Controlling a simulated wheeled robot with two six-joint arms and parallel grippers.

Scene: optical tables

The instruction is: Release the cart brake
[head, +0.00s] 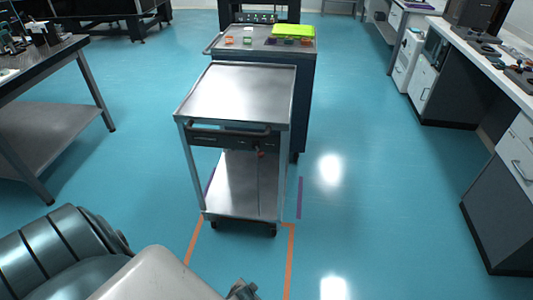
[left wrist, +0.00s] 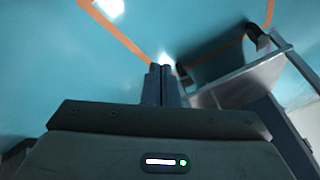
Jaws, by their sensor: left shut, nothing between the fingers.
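The steel cart (head: 240,92) stands in the middle of the head view, with a dark push handle (head: 228,132) across its near side. A small red-tipped lever (head: 261,153), which looks like the brake, hangs below the handle's right part. My left gripper (head: 243,291) shows only partly at the bottom edge, in front of the cart and apart from it. In the left wrist view my left gripper (left wrist: 164,82) is shut and empty, with part of the cart (left wrist: 240,82) to its right. The lever is not clear there. My right gripper is out of view.
Orange floor tape (head: 290,255) marks the floor around the cart's near end. A dark cabinet (head: 305,85) with a steel top, green tray and small coloured items stands right behind it. A table (head: 45,110) is at left, white-fronted benches (head: 510,160) at right. Floor on both sides is clear.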

